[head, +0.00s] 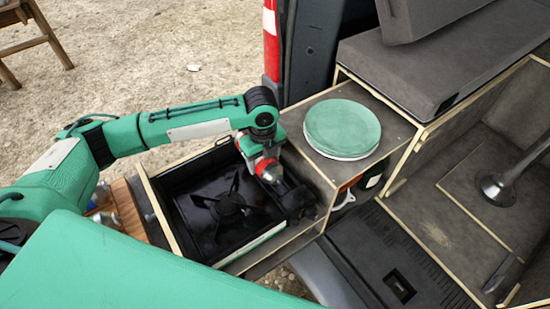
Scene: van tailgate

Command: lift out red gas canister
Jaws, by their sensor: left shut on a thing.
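My left gripper (263,160) reaches down over the right side of the black camp stove (222,212). It is shut on the red gas canister (271,173), which shows as a small red body with a rounded silvery end just below the fingers. Much of the canister is hidden by the gripper and wrist. It is at the stove's right side, near a black compartment (296,199); I cannot tell whether it is clear of it. My right gripper is not in view.
A stack of plates (343,128), green on top, stands on the wooden cabinet right of the gripper. Below it, an open shelf holds a dark and red item (369,180). A grey cushion (440,60) lies behind. A red and white post (271,40) stands at the back.

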